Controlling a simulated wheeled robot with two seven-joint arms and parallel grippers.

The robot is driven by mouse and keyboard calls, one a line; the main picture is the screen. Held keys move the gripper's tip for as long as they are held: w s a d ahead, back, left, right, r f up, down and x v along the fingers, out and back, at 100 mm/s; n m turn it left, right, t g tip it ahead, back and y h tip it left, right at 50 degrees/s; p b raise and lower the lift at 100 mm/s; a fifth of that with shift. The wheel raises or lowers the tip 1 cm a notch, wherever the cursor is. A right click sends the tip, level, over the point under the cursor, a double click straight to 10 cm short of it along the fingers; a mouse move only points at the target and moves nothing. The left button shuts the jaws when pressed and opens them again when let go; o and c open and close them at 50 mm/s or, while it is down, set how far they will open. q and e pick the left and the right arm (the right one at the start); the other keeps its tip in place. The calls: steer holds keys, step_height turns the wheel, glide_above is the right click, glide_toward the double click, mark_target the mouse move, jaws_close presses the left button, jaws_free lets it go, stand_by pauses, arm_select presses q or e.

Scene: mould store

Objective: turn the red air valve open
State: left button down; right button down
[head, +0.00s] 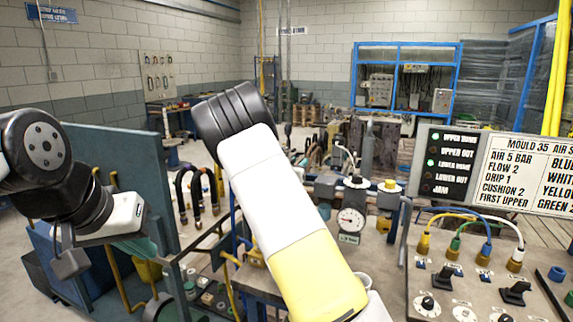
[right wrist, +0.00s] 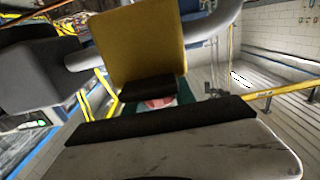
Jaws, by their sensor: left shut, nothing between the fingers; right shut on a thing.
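A small red patch, which I take to be the red air valve (right wrist: 158,103), shows in the right wrist view between two dark finger pads. My right gripper (right wrist: 152,100) is shut on it, and the pads hide most of it. Which way the valve is turned cannot be told. In the head view my right arm crosses the middle, and neither the valve nor the right gripper can be made out there. My left gripper (head: 72,262) is at the left of the head view, shut and empty, in front of a blue-grey panel.
A round gauge (head: 350,220) stands right of my right arm. A control desk (head: 460,300) with black knobs and coloured cables is at the lower right, under a sign board (head: 525,165). Hoses (head: 190,190) hang left of the arm. Open floor lies farther back.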

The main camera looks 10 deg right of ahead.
steer(key=shift+n+y, duration=0.3)
steer(key=shift+y, duration=0.1)
steer(key=n+t+y, duration=0.1)
steer(key=y, duration=0.1)
steer(key=n+y, duration=0.1)
steer(key=y, duration=0.1)
steer(key=n+t+y, duration=0.1)
steer(key=n, duration=0.1)
steer(key=shift+w+a+t+y, duration=0.15)
steer(key=shift+a+t+y, duration=0.15)
steer(key=shift+y, duration=0.1)
steer(key=shift+a+n+y, duration=0.25)
steer(key=shift+n+y, duration=0.45)
steer(key=shift+y, duration=0.45)
steer(key=shift+a+n+y, duration=0.2)
steer(key=shift+n+y, duration=0.5)
steer(key=shift+y, duration=0.4)
steer(key=shift+a+n+y, duration=0.25)
steer(key=shift+n+y, duration=0.45)
steer(key=shift+y, duration=0.45)
steer(key=shift+a, duration=0.1)
steer(key=c, duration=1)
jaws_free()
steer(key=shift+c, duration=0.2)
steer(key=s+d, duration=0.1)
steer(key=s, duration=0.6)
steer(key=shift+s+d, duration=0.3)
